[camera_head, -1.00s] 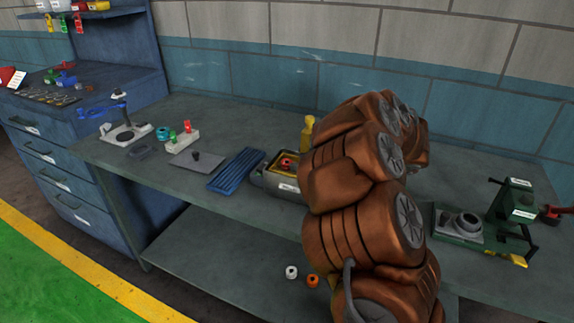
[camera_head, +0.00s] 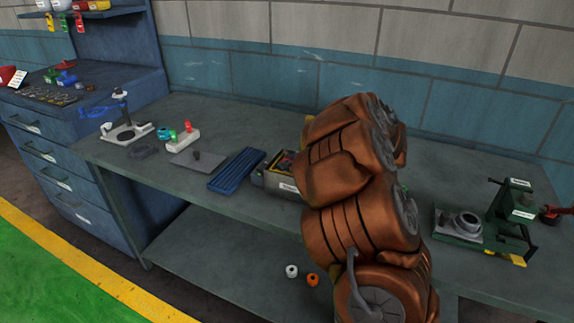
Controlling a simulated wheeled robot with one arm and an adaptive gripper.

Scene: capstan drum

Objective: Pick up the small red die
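I cannot pick out a small red die with certainty. The red piece standing on the white block (camera_head: 188,126) beside a green one is too small to identify. A grey bin (camera_head: 279,184) on the bench holds mixed items, and my copper-coloured arm covers its right part. My arm (camera_head: 352,190) rises in front of the bench, right of centre. My gripper is not visible.
The grey bench (camera_head: 240,125) carries a blue ribbed tray (camera_head: 236,169), a flat grey plate (camera_head: 197,160) and a green machine (camera_head: 510,215) at right. A blue drawer cabinet (camera_head: 60,150) stands at left. White and orange pieces (camera_head: 312,280) lie on the lower shelf.

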